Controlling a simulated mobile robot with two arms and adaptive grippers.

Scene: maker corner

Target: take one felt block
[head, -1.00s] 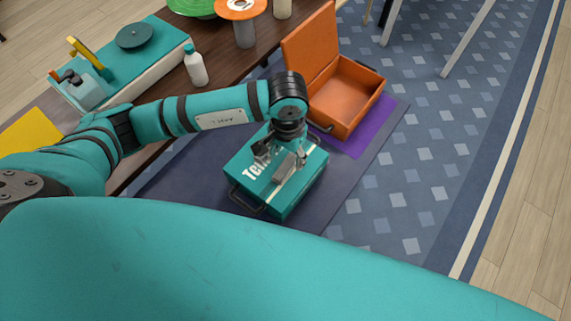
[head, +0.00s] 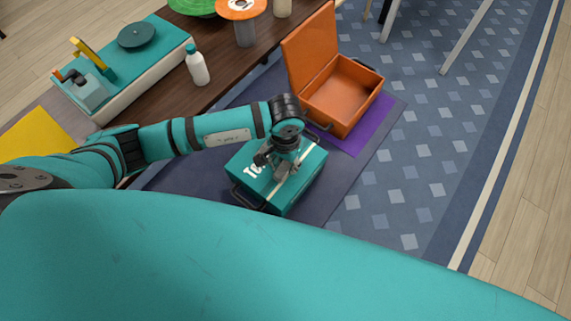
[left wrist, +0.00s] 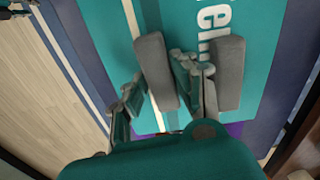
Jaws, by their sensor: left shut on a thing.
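I can make out no felt block in these views. A closed teal case (head: 249,170) with white lettering and a pale stripe lies on the dark mat. It also shows in the left wrist view (left wrist: 268,50). My left gripper (head: 280,172) is over the middle of its lid, pointing down. In the left wrist view its two grey finger pads (left wrist: 190,75) lie over the teal lid and stripe. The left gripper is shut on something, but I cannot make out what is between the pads. My right gripper is in neither view.
An open, empty-looking orange case (head: 340,100) stands behind on a purple mat (head: 378,124). A dark wooden table (head: 222,75) holds a white bottle (head: 198,68), spools and a teal-topped machine (head: 135,60). Patterned carpet (head: 430,130) lies clear to the right.

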